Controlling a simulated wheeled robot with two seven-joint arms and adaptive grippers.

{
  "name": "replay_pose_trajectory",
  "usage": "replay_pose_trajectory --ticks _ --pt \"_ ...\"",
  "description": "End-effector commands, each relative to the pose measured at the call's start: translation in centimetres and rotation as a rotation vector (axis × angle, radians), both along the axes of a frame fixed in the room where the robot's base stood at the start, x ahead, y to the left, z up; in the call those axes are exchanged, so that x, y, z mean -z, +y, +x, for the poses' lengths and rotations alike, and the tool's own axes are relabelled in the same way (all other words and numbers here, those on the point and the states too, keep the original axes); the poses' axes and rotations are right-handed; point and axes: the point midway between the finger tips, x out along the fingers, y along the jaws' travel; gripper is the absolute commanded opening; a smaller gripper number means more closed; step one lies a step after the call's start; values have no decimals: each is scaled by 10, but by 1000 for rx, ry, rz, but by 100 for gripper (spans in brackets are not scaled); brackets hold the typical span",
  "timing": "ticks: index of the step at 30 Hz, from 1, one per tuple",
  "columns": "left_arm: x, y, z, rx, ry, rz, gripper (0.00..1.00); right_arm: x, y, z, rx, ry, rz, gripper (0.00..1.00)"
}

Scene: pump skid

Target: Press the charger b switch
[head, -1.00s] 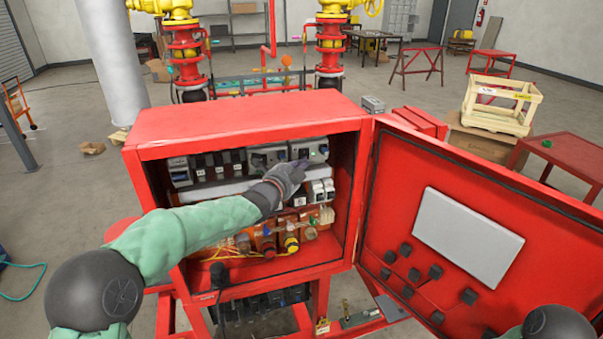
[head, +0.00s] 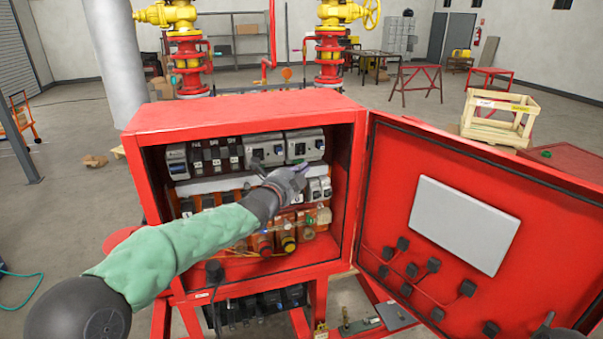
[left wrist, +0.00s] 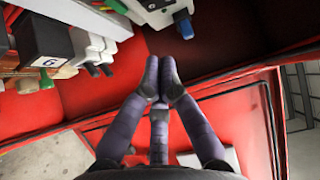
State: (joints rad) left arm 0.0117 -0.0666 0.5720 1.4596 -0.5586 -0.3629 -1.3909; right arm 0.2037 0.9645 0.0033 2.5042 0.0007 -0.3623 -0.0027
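Two grey modules with switches sit side by side at the right of the top row inside the open red cabinet, a left one (head: 265,151) and a right one (head: 305,145). I cannot read which is charger b. My left gripper (head: 300,168) is just below the right module, fingers pointing right. In the left wrist view its fingers (left wrist: 160,72) are together with nothing visible between them. A grey module with a blue switch (left wrist: 184,24) shows above the fingertips there, apart from them. My right gripper is not clearly in view.
The red cabinet (head: 240,112) has its door (head: 395,190) swung open to the right. Smaller white breakers (head: 320,188) sit right of the gripper. Coloured buttons (head: 288,240) are below. A black numbered block (left wrist: 42,38) and pale levers hang at left in the left wrist view.

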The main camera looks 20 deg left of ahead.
Motion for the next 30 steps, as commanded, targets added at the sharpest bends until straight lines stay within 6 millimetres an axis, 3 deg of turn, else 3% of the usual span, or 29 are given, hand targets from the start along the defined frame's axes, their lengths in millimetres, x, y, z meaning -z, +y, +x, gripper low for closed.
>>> replay_pose_trajectory --ticks 15,21,30 --pt "6 16 -76 -2 -4 0 0 14 0 1 0 -3 -1 0" --pt "7 19 -90 -1 -3 -2 0 16 0 1 0 -3 -1 0" --pt "8 19 -93 -1 -3 -1 0 16 0 1 0 -3 -1 0"
